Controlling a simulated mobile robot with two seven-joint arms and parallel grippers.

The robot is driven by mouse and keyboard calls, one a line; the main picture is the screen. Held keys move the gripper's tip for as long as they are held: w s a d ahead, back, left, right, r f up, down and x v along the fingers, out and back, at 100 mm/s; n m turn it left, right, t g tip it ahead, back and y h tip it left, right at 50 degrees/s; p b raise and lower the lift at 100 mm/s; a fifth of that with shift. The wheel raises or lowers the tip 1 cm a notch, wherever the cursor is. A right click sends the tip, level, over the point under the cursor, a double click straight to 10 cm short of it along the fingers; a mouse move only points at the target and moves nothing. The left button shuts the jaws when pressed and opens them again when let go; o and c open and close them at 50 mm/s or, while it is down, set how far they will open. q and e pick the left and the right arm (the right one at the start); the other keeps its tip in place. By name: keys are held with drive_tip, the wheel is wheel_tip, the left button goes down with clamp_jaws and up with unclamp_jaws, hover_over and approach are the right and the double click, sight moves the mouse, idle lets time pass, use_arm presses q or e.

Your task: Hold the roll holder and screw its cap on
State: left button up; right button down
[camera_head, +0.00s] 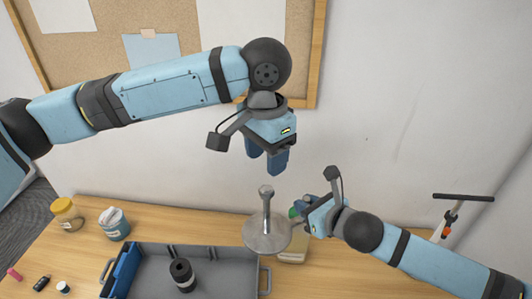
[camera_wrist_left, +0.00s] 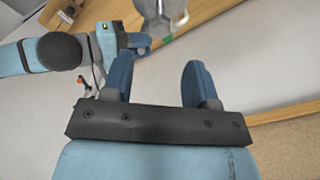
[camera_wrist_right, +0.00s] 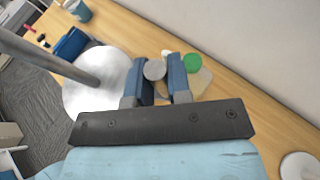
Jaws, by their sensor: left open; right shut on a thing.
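The roll holder is a grey metal stand with a round base (camera_head: 262,238) and an upright rod (camera_head: 266,210). It stands on the table behind the grey crate. Part of it shows at the top of the left wrist view (camera_wrist_left: 163,12). Its base and rod fill the left of the right wrist view (camera_wrist_right: 90,98). My left gripper (camera_head: 266,162) is open and empty, pointing down above the rod's top. My right gripper (camera_wrist_right: 162,82) is shut on a small grey round piece, seemingly the cap (camera_wrist_right: 154,70), just right of the roll holder. The cap is not clear in the head view.
A grey crate (camera_head: 225,256) with a blue end holds a black cylinder (camera_head: 182,274). Left of it are a yellow-lidded jar (camera_head: 67,214), a blue-white tub (camera_head: 114,223) and small items. A green round thing (camera_wrist_right: 192,63) lies beyond my right fingers. A wall with a corkboard is behind.

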sight(267, 188)
use_arm(q)
drive_tip(key=shift+f, duration=4)
drive_tip(key=shift+c, duration=0.2)
drive_tip(key=c, duration=0.9)
drive_tip(key=m, duration=0.4)
drive_tip(key=shift+m, duration=0.3)
drive_tip(key=m, duration=0.3)
drive_tip(key=shift+m, duration=0.3)
drive_tip(key=o, duration=1)
drive_tip(key=shift+o, duration=0.2)
